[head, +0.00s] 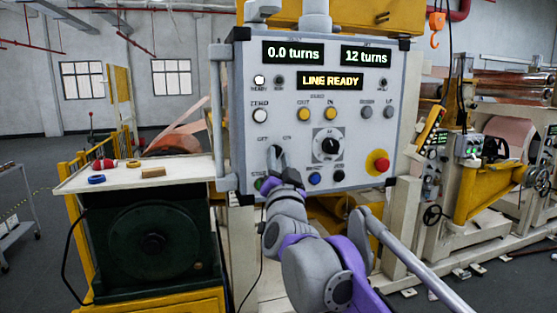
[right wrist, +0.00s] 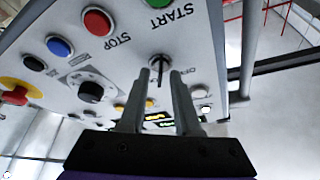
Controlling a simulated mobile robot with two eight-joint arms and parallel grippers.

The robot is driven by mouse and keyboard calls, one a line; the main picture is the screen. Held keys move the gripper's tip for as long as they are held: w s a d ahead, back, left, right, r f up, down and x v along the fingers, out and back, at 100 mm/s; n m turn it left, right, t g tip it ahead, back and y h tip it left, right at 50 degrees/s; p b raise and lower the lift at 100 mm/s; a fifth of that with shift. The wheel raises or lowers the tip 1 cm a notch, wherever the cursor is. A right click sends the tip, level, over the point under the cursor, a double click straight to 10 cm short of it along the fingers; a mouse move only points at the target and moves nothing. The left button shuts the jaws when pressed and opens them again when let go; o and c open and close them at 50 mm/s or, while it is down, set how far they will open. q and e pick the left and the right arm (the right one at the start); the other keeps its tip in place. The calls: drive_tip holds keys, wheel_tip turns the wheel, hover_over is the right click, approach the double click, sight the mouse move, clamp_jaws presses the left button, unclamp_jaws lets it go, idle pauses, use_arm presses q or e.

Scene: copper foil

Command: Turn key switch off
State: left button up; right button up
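The key switch (right wrist: 158,68) is a round silver lock with a dark slim key on the grey control panel (head: 230,110). In the right wrist view the panel appears upside down, and the key stands roughly upright in the picture. I cannot tell for certain whether it points at OFF or ON. My right gripper (head: 277,158) is at the panel and largely covers the switch in the head view. In the right wrist view its two fingers (right wrist: 158,80) are apart, with the key showing between their tips; contact is not clear. My left gripper is not in view.
The green START button (right wrist: 158,3) and red STOP button (right wrist: 97,21) are close to the switch. A black dial (head: 330,146) and red emergency button (head: 377,162) are to the right. The display (head: 330,81) reads LINE READY. A handle bar (head: 222,120) runs along the panel's left edge.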

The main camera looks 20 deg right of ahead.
clamp_jaws()
use_arm(q)
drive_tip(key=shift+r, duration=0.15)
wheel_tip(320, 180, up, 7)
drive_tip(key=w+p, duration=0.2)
drive_tip(key=p, duration=0.3)
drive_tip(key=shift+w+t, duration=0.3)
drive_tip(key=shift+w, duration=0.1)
use_arm(e)
drive_tip(key=shift+d+n+y, duration=0.15)
drive_tip(key=shift+n+y, duration=1.35)
drive_tip(key=shift+n, duration=1.4)
drive_tip(key=shift+d+n+y, duration=0.2)
drive_tip(key=shift+n+y, duration=1.3)
drive_tip(key=shift+n, duration=1.4)
drive_tip(key=shift+d+n+y, duration=0.15)
drive_tip(key=shift+n+y, duration=1.35)
drive_tip(key=shift+n, duration=1.4)
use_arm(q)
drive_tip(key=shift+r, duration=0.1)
